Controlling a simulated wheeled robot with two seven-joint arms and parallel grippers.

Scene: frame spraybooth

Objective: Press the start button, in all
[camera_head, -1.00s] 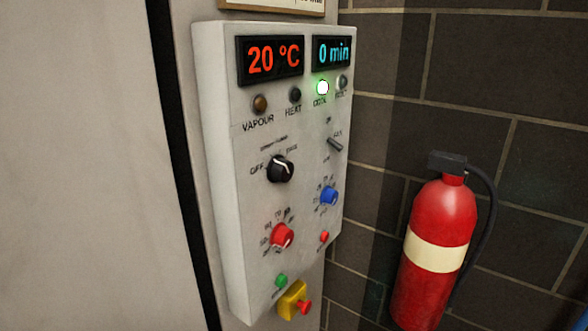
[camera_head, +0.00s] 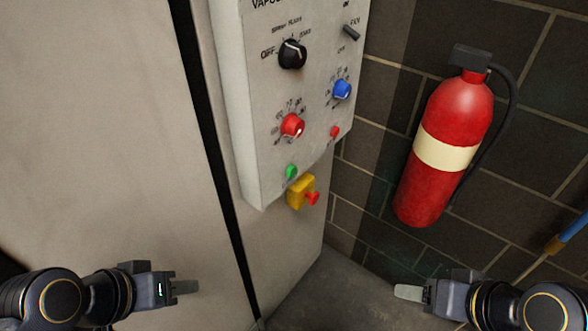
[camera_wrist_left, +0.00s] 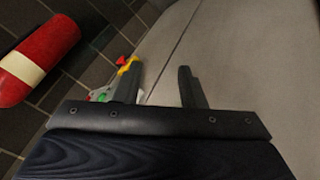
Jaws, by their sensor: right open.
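The control panel (camera_head: 240,130) is a pale box on the cabinet side. A small green button (camera_head: 291,172) sits at its lower left and a small red button (camera_head: 335,132) at its lower right; their labels are too small to read. My left gripper (camera_head: 190,287) is below and left of the panel, apart from it. In the left wrist view its two fingers (camera_wrist_left: 158,70) stand apart with nothing between them, and the panel's lower end shows partly behind one finger. My right gripper (camera_head: 400,291) is open and empty, below and right of the panel.
A yellow block with a red mushroom knob (camera_head: 312,198) sits just below the green button. A red dial (camera_head: 292,125), blue dial (camera_head: 342,90) and black dial (camera_head: 292,54) are above. A fire extinguisher (camera_head: 445,150) hangs on the brick wall at right. Space before the panel is clear.

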